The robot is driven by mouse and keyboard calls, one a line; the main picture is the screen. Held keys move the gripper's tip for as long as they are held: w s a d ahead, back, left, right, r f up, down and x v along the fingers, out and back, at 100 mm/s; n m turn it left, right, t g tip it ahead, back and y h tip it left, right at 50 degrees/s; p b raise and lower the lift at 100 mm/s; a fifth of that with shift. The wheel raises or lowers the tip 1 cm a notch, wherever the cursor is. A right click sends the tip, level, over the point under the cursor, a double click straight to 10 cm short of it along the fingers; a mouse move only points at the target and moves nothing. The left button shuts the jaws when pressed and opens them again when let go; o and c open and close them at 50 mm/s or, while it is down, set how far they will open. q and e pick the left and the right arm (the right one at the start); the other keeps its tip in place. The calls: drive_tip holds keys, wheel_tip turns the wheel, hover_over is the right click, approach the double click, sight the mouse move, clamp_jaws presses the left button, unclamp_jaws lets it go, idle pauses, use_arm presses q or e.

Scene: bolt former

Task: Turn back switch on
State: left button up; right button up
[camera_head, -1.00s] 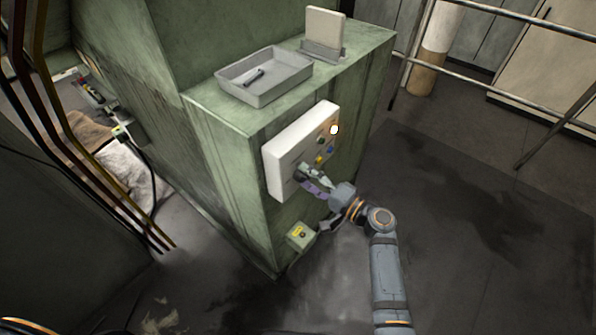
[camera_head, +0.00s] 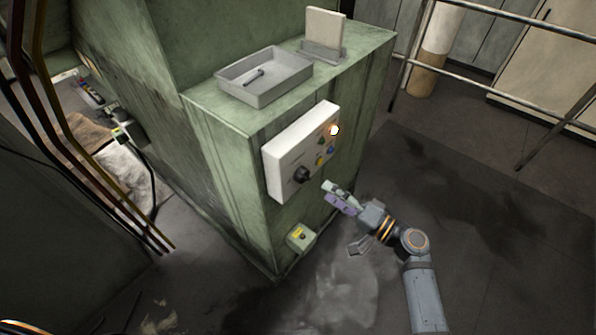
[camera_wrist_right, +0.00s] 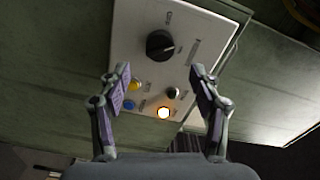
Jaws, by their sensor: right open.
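A white control panel (camera_head: 285,150) is mounted on the side of the green machine. It carries a large black rotary switch (camera_head: 301,174), a lit orange-white lamp (camera_head: 334,130), and blue, yellow and dark buttons. In the right wrist view the black switch (camera_wrist_right: 160,44) shows ahead of the fingers, with the glowing lamp (camera_wrist_right: 163,113) lower down. My right gripper (camera_head: 336,193) is open and empty, apart from the switch and to its lower right. In the right wrist view its two fingers (camera_wrist_right: 163,88) are spread wide. My left gripper is not seen.
A grey tray (camera_head: 262,95) with a small dark object and an upright beige plate in a holder (camera_head: 324,32) stand on the machine top. A metal railing (camera_head: 500,12) runs at right.

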sight(307, 179)
drive_tip(key=w+a+n+p, duration=0.1)
drive_tip(key=a+n, duration=0.1)
drive_tip(key=w+a+n+p, duration=0.1)
drive_tip(key=w+a+n, duration=0.1)
drive_tip(key=n, duration=0.1)
drive_tip(key=w+a+n+p, duration=0.1)
drive_tip(key=a+n, duration=0.1)
drive_tip(key=shift+w+a+r, duration=0.1)
drive_tip(key=shift+w+r, duration=0.1)
drive_tip(key=shift+r, duration=0.05)
drive_tip(key=shift+w+a+f+n, duration=0.3)
drive_tip(key=shift+f+n, duration=0.1)
drive_tip(key=shift+n, duration=0.5)
drive_tip(key=shift+n+b, duration=0.3)
drive_tip(key=shift+n, duration=0.9)
drive_tip(key=n+b, duration=0.3)
drive_tip(key=b, duration=0.2)
drive_tip(key=shift+s+d+n+b, duration=0.1)
drive_tip(key=shift+n+b, duration=0.3)
drive_tip(key=shift+r, duration=0.2)
